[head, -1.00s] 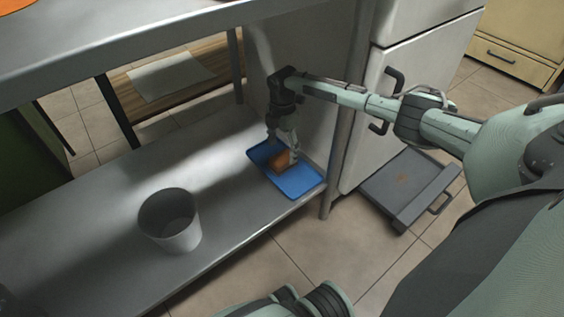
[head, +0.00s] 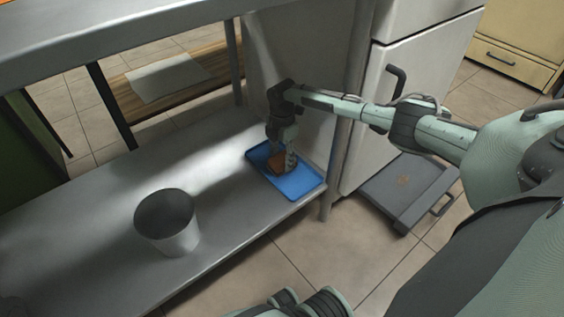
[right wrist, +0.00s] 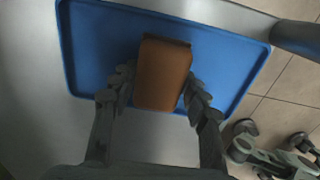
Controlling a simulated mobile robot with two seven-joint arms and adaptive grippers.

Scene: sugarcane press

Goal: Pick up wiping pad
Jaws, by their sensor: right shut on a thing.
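The wiping pad (head: 276,161) is a brown-orange block over a blue tray (head: 300,184) on the metal lower shelf. My right gripper (head: 284,160) reaches down from above and is shut on the pad. In the right wrist view the pad (right wrist: 163,74) sits between the two fingers (right wrist: 158,92), with the blue tray (right wrist: 225,50) behind it. I cannot tell whether the pad still touches the tray.
A grey bucket (head: 168,222) stands on the shelf (head: 85,215) left of the tray. The worktop (head: 150,40) is above the shelf, and a shelf leg (head: 326,203) stands near the tray. A white fridge (head: 415,70) and a grey floor platform (head: 405,188) are to the right.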

